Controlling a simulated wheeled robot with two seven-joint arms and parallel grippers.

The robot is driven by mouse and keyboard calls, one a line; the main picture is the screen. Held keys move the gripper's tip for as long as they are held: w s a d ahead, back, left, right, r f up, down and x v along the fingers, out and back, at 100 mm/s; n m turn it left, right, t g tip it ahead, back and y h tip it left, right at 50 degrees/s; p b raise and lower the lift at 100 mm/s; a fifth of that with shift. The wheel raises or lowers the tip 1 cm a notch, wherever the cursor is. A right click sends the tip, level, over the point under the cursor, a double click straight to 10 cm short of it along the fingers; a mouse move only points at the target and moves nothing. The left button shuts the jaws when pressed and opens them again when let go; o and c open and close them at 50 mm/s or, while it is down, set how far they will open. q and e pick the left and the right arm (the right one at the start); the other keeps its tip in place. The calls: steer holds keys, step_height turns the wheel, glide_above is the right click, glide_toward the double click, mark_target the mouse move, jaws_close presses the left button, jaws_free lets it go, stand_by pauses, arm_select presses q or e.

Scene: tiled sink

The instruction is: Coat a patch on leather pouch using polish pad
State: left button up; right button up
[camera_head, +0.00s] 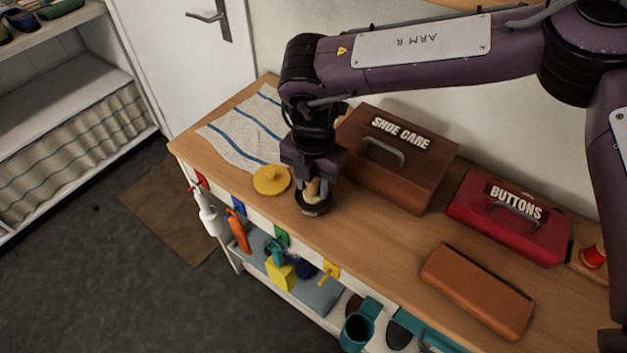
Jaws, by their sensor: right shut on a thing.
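My right gripper (314,183) points down over the worktop and is shut on the polish pad (312,189), whose tan part shows between the fingers. A dark round shape (313,209) sits right under it at the worktop's front part; I cannot tell whether it is an open polish tin or the pad's own base. A round yellow lid (271,180) with a small knob lies just left of it. The brown leather pouch (477,290) lies flat at the right, well apart from the gripper. My left gripper is not in view.
A brown shoe care box (410,174) stands close behind and right of the gripper. A red buttons box (510,222) and a red thread spool (593,257) are farther right. A striped cloth (243,134) lies left. Bare worktop (380,238) lies between gripper and pouch.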

stand_by(0.4)
steer(key=shift+r+p, duration=2.65)
steer(key=shift+r, duration=0.9)
steer(key=shift+f, duration=0.1)
steer(key=shift+d+r+m, duration=0.2)
steer(key=shift+d+m, duration=0.15)
steer(key=shift+m, duration=0.15)
steer(key=s+d+r+m, duration=0.3)
steer(key=d+m, duration=0.6)
steer(key=m, duration=0.5)
steer(key=s+d+r+m, duration=0.4)
steer(key=d+m, duration=0.5)
steer(key=m, duration=0.6)
steer(key=shift+s+d+r+m, duration=0.15)
steer(key=shift+s+r+m, duration=0.15)
steer(key=shift+r, duration=0.3)
